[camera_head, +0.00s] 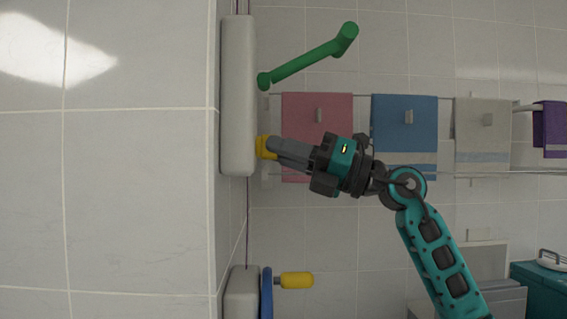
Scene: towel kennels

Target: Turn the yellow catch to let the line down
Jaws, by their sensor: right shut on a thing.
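The yellow catch (262,147) sits on the side of a pale upright housing (238,95) at the wall corner. My right gripper (272,149) reaches it from the right and is shut on it, with its fingers hiding most of the catch. A green crank handle (310,62) projects from the same housing above the gripper, apart from it. A thin dark line (247,225) runs down from the housing to a lower pale housing (243,292). My left gripper is not in view.
Pink (300,112), blue (404,135), grey (482,140) and purple (552,130) towels hang on rails behind my right arm. A blue wheel (267,292) with a yellow handle (297,280) is on the lower housing. A teal box (540,290) stands at lower right.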

